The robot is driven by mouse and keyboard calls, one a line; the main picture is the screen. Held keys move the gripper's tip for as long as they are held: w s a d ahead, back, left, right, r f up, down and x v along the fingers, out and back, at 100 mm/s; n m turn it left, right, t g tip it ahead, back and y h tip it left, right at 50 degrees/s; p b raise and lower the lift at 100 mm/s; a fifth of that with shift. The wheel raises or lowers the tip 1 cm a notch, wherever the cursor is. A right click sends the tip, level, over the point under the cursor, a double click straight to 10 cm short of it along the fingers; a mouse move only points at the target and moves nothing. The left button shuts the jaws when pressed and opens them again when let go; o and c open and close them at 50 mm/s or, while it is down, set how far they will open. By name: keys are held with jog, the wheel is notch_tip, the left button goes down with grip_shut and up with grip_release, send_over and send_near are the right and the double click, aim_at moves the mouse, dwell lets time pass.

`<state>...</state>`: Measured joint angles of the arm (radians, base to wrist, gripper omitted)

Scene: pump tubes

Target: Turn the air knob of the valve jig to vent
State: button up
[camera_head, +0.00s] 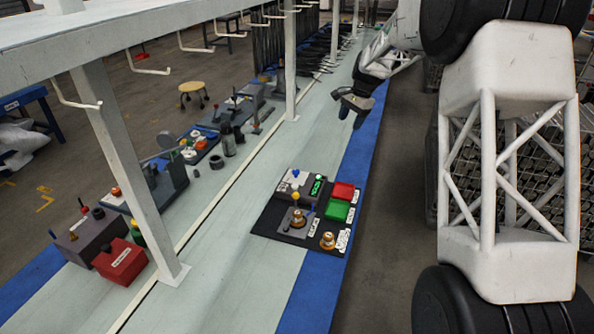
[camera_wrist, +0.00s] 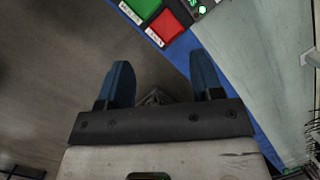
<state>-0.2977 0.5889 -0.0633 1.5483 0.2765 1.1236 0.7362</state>
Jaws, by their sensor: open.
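The valve jig (camera_head: 298,218) appears to be the small grey block with a brass fitting on the black mat (camera_head: 265,222), beside my walkway-side edge of the bench. A yellow knob and a blue knob stand up by it. Which is the air knob, and its setting, I cannot tell. My gripper (camera_head: 357,103) is open and empty, farther along the bench than the mat and apart from it. In the wrist view its two blue fingers (camera_wrist: 161,82) are spread with nothing between them. The jig's knobs do not show there.
A white rack post (camera_head: 130,170) rises left. The bench surface (camera_head: 225,265) left of the mat is clear.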

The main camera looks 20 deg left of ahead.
jog(key=w+a+f+m+g, duration=0.1)
jog(key=w+a+f, duration=0.6)
jog(key=a+f, duration=0.35)
jog(key=m+g, duration=0.1)
jog(key=m, duration=0.1)
send_near(296, 171)
jog(key=f, duration=0.1)
jog(key=shift+d+f+y, duration=0.1)
jog(key=shift+f+y, duration=0.1)
jog(key=shift+y, duration=0.1)
jog(key=shift+s, duration=0.1)
jog(key=shift+x, duration=3.9)
jog(key=shift+c, duration=0.3)
jog(key=c, duration=0.8)
jog(key=shift+n, duration=0.3)
jog(key=shift+c, duration=0.2)
